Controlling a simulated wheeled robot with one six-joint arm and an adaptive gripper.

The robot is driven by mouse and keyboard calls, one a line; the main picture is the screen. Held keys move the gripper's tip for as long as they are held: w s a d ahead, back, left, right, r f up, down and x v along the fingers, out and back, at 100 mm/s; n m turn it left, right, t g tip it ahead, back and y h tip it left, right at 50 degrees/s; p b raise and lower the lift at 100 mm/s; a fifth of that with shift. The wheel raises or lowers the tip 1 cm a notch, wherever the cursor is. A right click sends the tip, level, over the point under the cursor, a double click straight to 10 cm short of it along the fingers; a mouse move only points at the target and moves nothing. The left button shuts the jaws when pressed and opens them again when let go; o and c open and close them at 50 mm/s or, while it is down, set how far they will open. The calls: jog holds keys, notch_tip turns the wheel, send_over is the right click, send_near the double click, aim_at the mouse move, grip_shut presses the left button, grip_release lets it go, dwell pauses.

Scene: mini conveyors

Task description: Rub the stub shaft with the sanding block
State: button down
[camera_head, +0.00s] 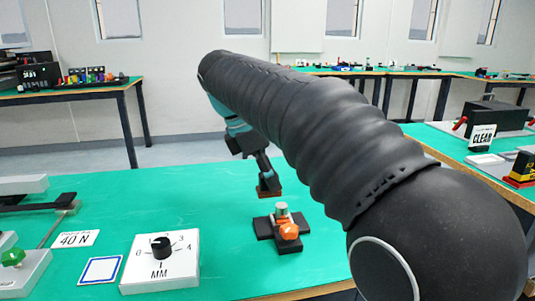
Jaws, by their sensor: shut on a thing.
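My gripper (263,166) points down over the green table and is shut on a small brown block (269,190), which looks like the sanding block. The stub shaft (281,209) looks like the short grey upright cylinder on a dark cross-shaped base (262,226). An orange rounded part (289,231) sits at its front. In the picture the block is just above and slightly left of the shaft, and a gap shows between them. My arm crosses the view from the lower right and hides part of the table behind it.
A white dial box (161,262) marked MM, a blue-framed card (101,270) and a 40 N card (76,239) lie to the left. A green-knobbed device (14,258) stands at the far left edge. The table (185,195) is clear left of the gripper.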

jog(key=shift+r, duration=2.45)
jog(key=shift+a, duration=0.1)
